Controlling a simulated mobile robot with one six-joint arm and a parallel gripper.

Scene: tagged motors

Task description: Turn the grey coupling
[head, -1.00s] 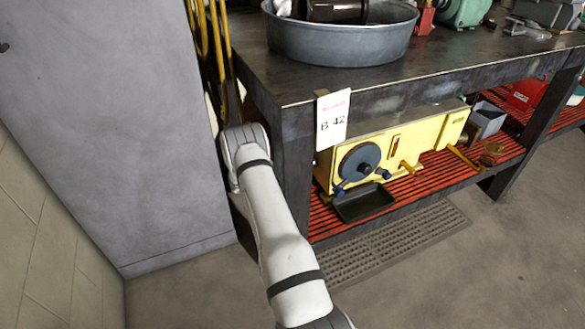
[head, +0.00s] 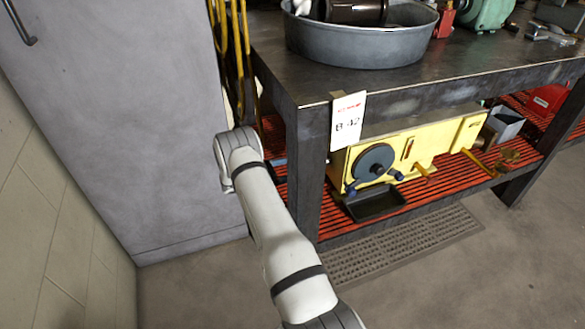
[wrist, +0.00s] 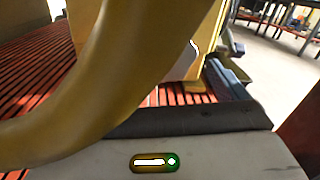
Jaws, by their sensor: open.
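A dark grey disc with a raised hub (head: 374,163) is on the front of a yellow machine (head: 440,150) on the bench's lower shelf. It is the likeliest grey coupling, but I cannot be sure. My arm reaches up to the left of the bench leg, and in the head view my gripper is hidden behind it. In the wrist view the grey housing of my gripper (wrist: 150,150) fills the bottom, its fingertips not clearly visible. My gripper is open and appears apart from the disc. The machine's yellow side (wrist: 206,42) shows ahead over red slats.
Yellow hoses (head: 232,50) hang between the grey cabinet (head: 120,120) and the bench; a blurred yellow curve (wrist: 95,85) crosses the wrist view close up. The bench leg (head: 307,190) stands beside my arm. A black tray (head: 374,203) sits below the disc. The floor in front is clear.

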